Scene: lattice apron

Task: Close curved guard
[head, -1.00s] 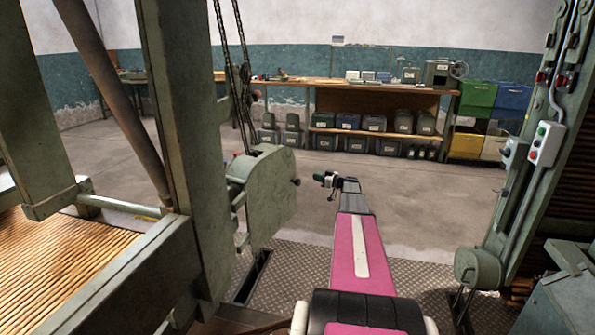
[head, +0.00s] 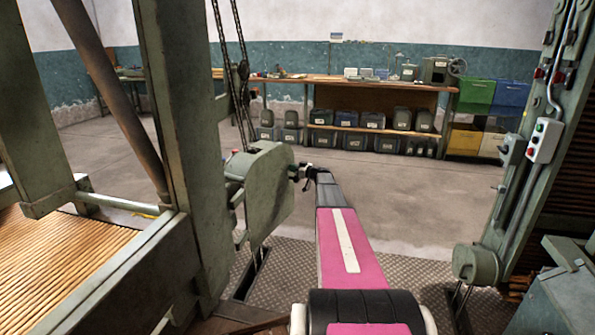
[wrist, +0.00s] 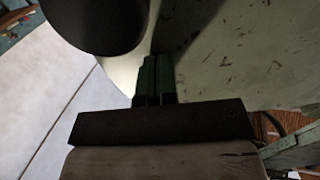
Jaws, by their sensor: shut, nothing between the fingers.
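The curved guard (head: 266,197) is a worn grey-green plate housing with a rounded outline, beside the green post at left of centre, below the hanging chains. How far open it stands I cannot tell. My gripper (head: 302,173) is at its right edge in the head view, small and partly lost against it. In the wrist view my shut, empty fingers (wrist: 153,78) point at the pale, scuffed guard face (wrist: 235,55). A dark round part (wrist: 95,18), perhaps the guard's knob, is close by at upper left. Whether the fingers touch anything is unclear.
The green machine post (head: 185,150) and chains (head: 238,80) stand close on the left. A column with a push-button box (head: 544,140) stands at right. A workbench (head: 350,82) with bins is far back. The floor between is clear.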

